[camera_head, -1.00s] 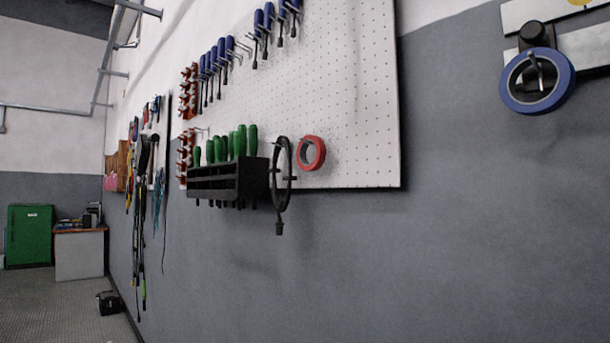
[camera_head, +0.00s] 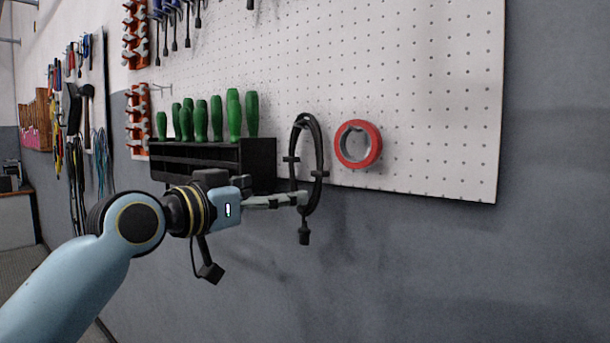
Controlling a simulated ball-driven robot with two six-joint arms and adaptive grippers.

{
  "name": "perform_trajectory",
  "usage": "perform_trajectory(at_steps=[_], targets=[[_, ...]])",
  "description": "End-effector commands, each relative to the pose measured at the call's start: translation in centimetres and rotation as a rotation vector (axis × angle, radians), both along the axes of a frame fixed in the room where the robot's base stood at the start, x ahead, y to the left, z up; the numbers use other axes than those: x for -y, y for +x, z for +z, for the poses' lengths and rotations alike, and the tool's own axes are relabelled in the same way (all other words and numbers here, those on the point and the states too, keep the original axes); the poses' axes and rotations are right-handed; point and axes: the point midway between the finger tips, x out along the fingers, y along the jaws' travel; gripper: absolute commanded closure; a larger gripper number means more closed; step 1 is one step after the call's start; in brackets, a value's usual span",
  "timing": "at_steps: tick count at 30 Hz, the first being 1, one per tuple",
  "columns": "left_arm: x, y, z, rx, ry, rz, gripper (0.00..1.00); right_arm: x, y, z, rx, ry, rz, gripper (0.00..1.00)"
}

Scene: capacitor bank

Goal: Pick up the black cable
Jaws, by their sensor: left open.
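The black cable (camera_head: 320,150) hangs as an upright coiled loop near the lower edge of the white pegboard, with its plug end (camera_head: 304,236) dangling below. My left gripper (camera_head: 304,198) reaches in from the left, its thin fingers pointing right at the lower part of the loop. The fingertips overlap the loop's lower left side in the picture. The jaws are open, seen edge-on. I cannot tell whether they touch the cable or are around it. My right gripper is out of view.
A red tape roll (camera_head: 372,148) hangs just right of the cable. A black rack (camera_head: 258,160) with several green-handled tools (camera_head: 234,115) is just left, above my gripper. The white pegboard (camera_head: 440,110) is behind. The grey wall below is clear.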

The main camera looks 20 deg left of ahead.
Motion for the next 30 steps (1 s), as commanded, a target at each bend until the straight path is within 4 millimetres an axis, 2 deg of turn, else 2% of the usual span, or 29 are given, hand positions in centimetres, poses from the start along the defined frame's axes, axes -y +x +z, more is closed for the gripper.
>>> perform_trajectory(at_steps=[6, 11, 19, 23, 29, 30], targets=[[1.3, 3.4, 0.2, 0.000, -0.005, -0.001, 0.03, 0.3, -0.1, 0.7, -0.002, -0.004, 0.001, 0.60], [1.7, 4.6, 0.1, -0.002, -0.002, -0.001, 0.03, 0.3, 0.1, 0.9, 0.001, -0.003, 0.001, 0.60], [2.8, 8.4, 0.2, -0.002, -0.003, 0.000, 0.03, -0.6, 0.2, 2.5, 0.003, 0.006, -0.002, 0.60], [3.1, 9.2, 0.1, -0.002, -0.002, 0.001, 0.03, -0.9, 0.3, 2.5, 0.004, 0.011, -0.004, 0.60], [3.1, 9.2, -0.1, -0.002, 0.000, 0.001, 0.03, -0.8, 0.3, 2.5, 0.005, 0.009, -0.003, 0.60], [3.1, 9.2, -0.1, -0.002, 0.000, 0.001, 0.08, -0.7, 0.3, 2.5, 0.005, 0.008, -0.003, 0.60]])
